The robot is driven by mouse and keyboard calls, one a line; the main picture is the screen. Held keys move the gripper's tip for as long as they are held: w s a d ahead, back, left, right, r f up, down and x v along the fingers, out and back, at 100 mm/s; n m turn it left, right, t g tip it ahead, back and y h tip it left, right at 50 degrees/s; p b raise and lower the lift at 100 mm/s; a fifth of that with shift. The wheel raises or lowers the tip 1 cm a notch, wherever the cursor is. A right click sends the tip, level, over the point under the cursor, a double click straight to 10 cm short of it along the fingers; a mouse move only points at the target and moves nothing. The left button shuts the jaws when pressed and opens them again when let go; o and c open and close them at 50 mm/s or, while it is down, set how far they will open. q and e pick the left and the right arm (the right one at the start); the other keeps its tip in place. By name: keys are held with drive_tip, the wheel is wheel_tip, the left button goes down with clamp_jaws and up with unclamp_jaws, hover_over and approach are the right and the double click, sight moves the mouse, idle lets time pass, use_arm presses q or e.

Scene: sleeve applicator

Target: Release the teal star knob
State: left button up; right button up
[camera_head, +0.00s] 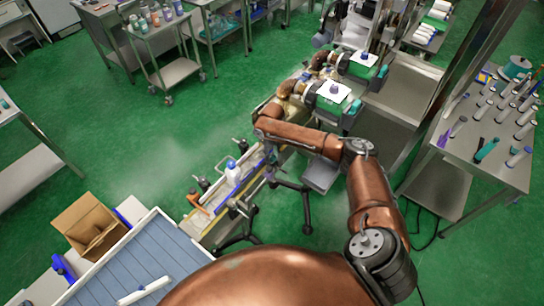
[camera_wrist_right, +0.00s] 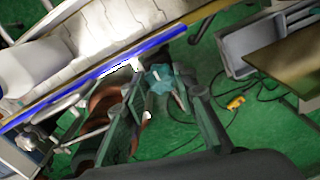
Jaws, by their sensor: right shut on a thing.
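The teal star knob (camera_wrist_right: 163,78) shows in the right wrist view below the blue-edged rail of the conveyor. My right gripper (camera_wrist_right: 162,90) has its two fingers on either side of the knob and is shut on it. In the head view my right arm reaches over to the conveyor, and the right gripper (camera_head: 270,172) is at its right side, small and partly hidden by the arm. I cannot make out the knob in the head view. My left gripper is not in view.
A white bottle with a blue cap (camera_head: 233,173) stands on the conveyor (camera_head: 207,218). A black stand leg (camera_head: 306,208) is beside it. A steel table (camera_head: 476,150) with several tools is at the right. An open cardboard box (camera_head: 90,226) is at the lower left.

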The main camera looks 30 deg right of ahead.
sight(272, 158)
drive_tip(key=o, duration=1.2)
drive_tip(key=shift+c, duration=0.2)
wheel_tip(272, 158, up, 12)
idle(0.3)
